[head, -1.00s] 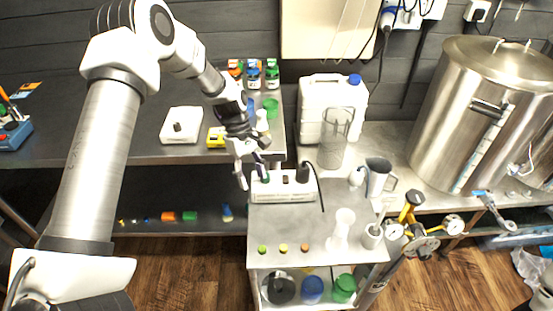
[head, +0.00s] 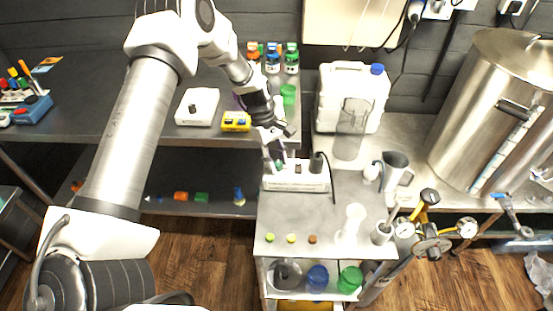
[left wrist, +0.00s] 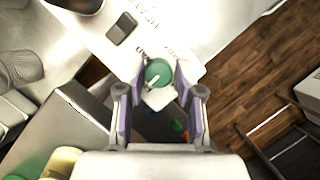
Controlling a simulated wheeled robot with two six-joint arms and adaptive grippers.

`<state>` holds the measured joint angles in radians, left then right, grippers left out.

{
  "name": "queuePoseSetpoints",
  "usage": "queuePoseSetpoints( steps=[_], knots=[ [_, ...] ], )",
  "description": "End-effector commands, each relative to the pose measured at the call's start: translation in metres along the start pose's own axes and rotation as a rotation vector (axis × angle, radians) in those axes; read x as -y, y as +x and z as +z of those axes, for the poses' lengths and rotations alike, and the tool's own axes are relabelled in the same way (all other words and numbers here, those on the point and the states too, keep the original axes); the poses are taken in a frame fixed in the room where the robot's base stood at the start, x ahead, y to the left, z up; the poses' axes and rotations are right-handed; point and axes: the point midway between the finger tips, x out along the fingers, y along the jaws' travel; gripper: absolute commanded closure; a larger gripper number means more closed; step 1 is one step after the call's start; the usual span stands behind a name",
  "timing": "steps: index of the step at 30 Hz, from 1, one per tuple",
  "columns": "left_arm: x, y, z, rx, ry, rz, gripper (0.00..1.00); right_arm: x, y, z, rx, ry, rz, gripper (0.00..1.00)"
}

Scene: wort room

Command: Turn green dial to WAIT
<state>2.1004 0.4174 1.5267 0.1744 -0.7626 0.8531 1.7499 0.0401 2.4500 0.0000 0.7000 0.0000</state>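The green dial (left wrist: 158,72) is a round knob with a pale pointer mark on the white control box (left wrist: 95,32). In the head view the box (head: 298,183) stands at the back of the grey cart, and the dial (head: 279,166) is partly hidden by my left gripper (head: 276,158). In the left wrist view my left gripper (left wrist: 160,82) is open, with one fingertip on each side of the dial. Small gaps seem to show between fingers and dial. The lettering is too blurred to read the WAIT mark. My right gripper is not in view.
A black switch (left wrist: 121,28) is on the same box, and a black plug with a cable (head: 318,162) is at its right end. A clear cylinder (head: 350,130) and a white jug (head: 352,97) stand behind it.

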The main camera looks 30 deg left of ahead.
Motion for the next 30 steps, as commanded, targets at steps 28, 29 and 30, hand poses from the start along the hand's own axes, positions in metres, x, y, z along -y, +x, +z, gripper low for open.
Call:
queuePoseSetpoints(
  steps=[28,29,30],
  knots=[
    [-0.0006,0.0024,0.0002,0.001,0.295,-0.128,1.0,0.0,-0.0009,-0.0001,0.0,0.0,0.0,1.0],
    [-0.0007,0.0023,0.0002,0.001,0.321,-0.138,1.0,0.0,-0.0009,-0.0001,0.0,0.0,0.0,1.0],
    [-0.0006,0.0025,0.0002,0.001,0.356,-0.153,1.0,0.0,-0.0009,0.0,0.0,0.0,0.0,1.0]
  ],
)
